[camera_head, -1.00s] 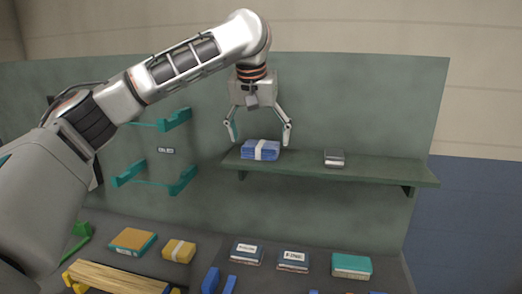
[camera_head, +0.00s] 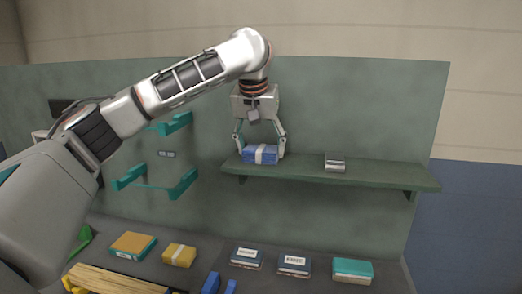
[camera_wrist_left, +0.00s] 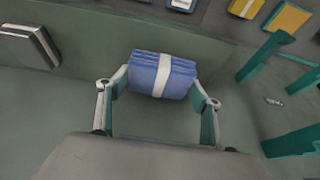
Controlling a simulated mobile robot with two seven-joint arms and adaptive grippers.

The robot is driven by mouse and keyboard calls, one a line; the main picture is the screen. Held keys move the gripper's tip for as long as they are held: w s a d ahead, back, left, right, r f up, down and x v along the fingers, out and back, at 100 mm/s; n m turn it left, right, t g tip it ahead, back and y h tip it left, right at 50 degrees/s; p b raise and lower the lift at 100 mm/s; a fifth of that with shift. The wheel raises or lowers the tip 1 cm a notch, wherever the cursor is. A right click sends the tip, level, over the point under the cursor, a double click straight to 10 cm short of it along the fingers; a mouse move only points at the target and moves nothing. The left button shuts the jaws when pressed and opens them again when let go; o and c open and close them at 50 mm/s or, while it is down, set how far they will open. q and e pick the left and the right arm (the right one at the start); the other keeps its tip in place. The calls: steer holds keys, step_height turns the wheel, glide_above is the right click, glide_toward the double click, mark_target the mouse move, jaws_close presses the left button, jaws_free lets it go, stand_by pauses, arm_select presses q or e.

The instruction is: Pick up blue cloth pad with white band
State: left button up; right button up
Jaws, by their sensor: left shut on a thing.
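The blue cloth pad with a white band (camera_head: 260,155) is on the left part of the green wall shelf (camera_head: 380,176) in the head view. It also shows between the fingers in the left wrist view (camera_wrist_left: 161,76). My left gripper (camera_head: 261,151) reaches down from above and is shut on the pad, one finger at each end. From these views I cannot tell whether the pad still touches the shelf. My right gripper is not in view.
A small grey and dark block (camera_head: 334,162) sits on the shelf to the right. Teal brackets (camera_head: 183,183) stick out from the panel at left. Below lie a yellow banded pad (camera_head: 179,255), an orange-topped pad (camera_head: 133,244), dark labelled pads (camera_head: 294,265) and a teal-edged pad (camera_head: 352,270).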

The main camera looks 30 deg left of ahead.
mark_target(261, 148)
arm_select(q)
step_height(261, 148, up, 20)
stand_by(0.7)
steer(key=shift+o, duration=1)
steer(key=shift+c, duration=0.5)
